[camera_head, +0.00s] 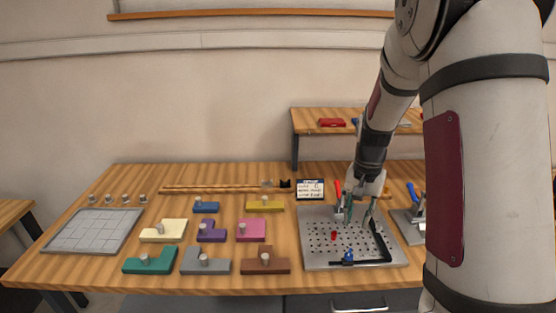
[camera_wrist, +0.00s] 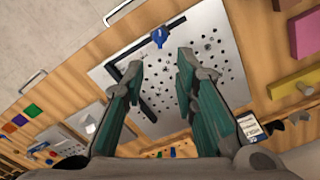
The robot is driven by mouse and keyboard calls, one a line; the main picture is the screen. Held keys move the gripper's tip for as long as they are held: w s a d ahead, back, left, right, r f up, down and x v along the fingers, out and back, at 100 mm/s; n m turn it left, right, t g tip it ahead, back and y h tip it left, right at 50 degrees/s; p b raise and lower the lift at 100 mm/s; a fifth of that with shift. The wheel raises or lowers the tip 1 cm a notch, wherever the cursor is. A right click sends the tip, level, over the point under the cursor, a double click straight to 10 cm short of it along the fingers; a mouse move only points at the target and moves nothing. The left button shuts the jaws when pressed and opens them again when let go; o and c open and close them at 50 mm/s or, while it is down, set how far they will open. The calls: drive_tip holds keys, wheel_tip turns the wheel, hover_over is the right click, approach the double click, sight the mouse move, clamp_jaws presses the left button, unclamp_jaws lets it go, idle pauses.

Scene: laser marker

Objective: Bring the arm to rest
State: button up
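My arm reaches in from the right in the head view and bends down over the table. My gripper (camera_head: 356,212) hangs above the perforated metal plate (camera_head: 310,258). In the wrist view my gripper (camera_wrist: 160,62) shows two teal-backed fingers spread apart, with nothing between them but the plate (camera_wrist: 207,18) below. The fingers look to be above the plate; the exact gap cannot be told. A black angle bracket (camera_head: 385,245) lies along the plate's right and front edges. A blue clamp (camera_head: 348,256) stands at the bracket's front bar and shows in the wrist view (camera_wrist: 159,37).
Coloured blocks with knobs, such as the brown one (camera_head: 266,266) and the pink one (camera_head: 251,231), stand left of the plate. A grey grid tray (camera_head: 92,231) lies at the far left. A small sign (camera_head: 310,189) stands behind the plate. A raised shelf (camera_head: 310,124) is at the back.

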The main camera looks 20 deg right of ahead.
drive_tip(key=shift+r, duration=0.1)
drive_tip(key=s+a+r+n+t, duration=0.1)
drive_tip(key=s+a+r+n, duration=0.1)
drive_tip(key=s+a+r, duration=0.4)
drive_tip(key=s+a+r+n+t, duration=0.1)
drive_tip(key=a+r+n+t, duration=0.1)
drive_tip(key=a+r, duration=0.5)
drive_tip(key=s+a+r+n+t, duration=0.1)
drive_tip(key=s+a+r+n, duration=0.1)
drive_tip(key=s, duration=0.4)
drive_tip(key=s+a+r+n+t, duration=0.1)
drive_tip(key=s+a+r+n, duration=0.2)
drive_tip(key=s, duration=0.4)
drive_tip(key=shift+r+t, duration=0.3)
drive_tip(key=shift+r, duration=0.6)
